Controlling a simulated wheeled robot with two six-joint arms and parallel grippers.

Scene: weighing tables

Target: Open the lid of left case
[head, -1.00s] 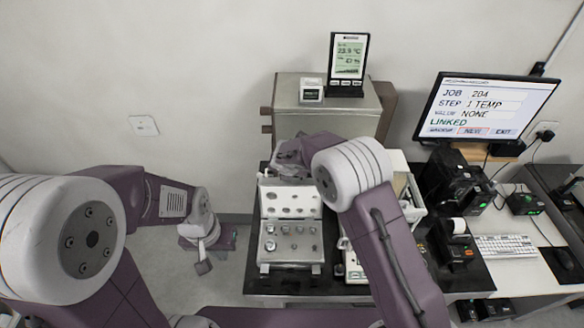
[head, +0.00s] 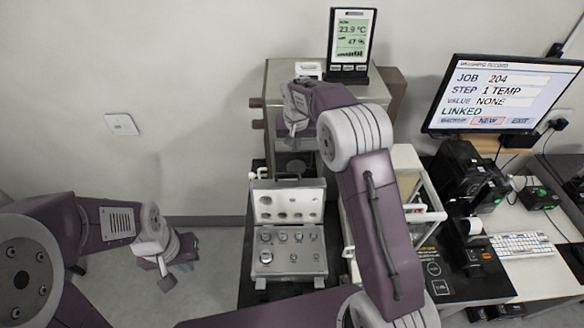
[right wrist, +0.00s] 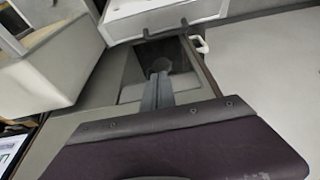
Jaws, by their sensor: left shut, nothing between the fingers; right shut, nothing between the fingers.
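The left case (head: 263,262) stands on the black table in the head view. Its lid (head: 288,190) is raised and leans back, showing a pale lining with several recesses. Several metal weights (head: 281,236) sit in the base. My right gripper (head: 292,130) is above and behind the raised lid, apart from it, shut and empty. In the right wrist view its fingers (right wrist: 160,68) show together, with a pale case edge and dark handle (right wrist: 165,30) beyond them. My left gripper (head: 167,283) hangs over the floor left of the table, shut and empty.
A metal cabinet (head: 278,78) with a thermometer display (head: 351,45) stands behind the case. A glass-sided balance (head: 425,217) is right of my right forearm. A monitor (head: 495,95), printers and a keyboard (head: 522,244) are further right. The floor at left is clear.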

